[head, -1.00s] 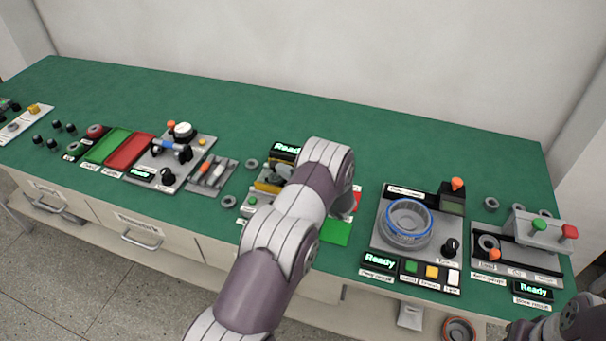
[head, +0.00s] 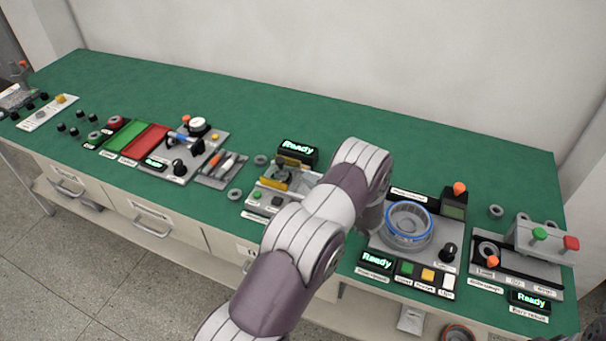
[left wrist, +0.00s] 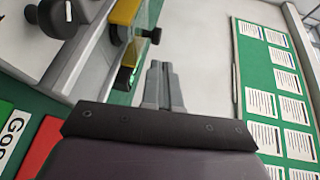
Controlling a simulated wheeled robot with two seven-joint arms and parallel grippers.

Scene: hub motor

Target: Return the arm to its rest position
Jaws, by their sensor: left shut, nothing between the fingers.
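My left arm (head: 300,245), white and purple, rises from the bottom of the head view and bends over the front middle of the bench. Its gripper is mostly hidden behind the arm there. In the left wrist view my left gripper (left wrist: 163,85) shows two grey fingers closed together, with nothing between them. A grey fixture with a yellow part (left wrist: 125,12) lies to the left of the fingers in that view. Only a dark sliver of my right arm shows at the bottom right corner of the head view; its gripper is out of sight.
The green bench (head: 230,105) carries several stations. A middle station (head: 285,185) with a "Ready" display is left of my arm. A blue-rimmed round part (head: 408,222) sits close to its right. The bench's back strip is clear. The wrist view shows a green board with papers (left wrist: 275,90).

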